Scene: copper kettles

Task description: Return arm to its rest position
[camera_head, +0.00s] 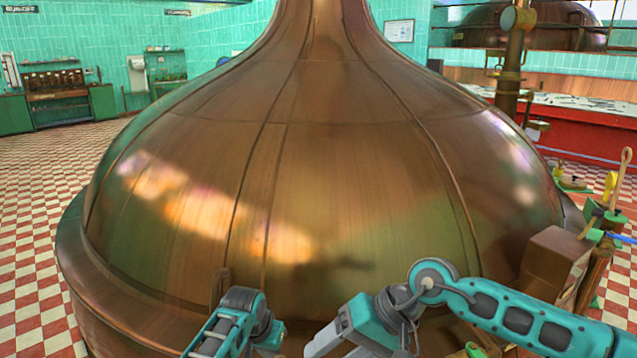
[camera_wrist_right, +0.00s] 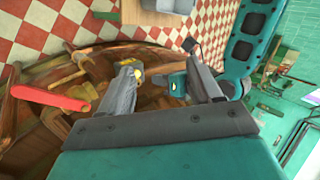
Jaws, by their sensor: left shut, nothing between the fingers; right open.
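My left gripper (camera_head: 262,332) is low in the head view, left of centre, in front of the big copper kettle (camera_head: 330,190). It looks shut and empty; its lower part is cut off by the bottom edge. My right arm comes in from the right and bends down at its elbow in front of the kettle. In the right wrist view my right gripper (camera_wrist_right: 160,62) is open, its two grey fingers well apart. A teal part with a yellow spot shows between them, apparently farther off; I cannot tell that anything is held.
A brown wooden box (camera_head: 549,262) and a stand with tools (camera_head: 610,225) are at the right. Chequered floor (camera_head: 35,225) is open at the left.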

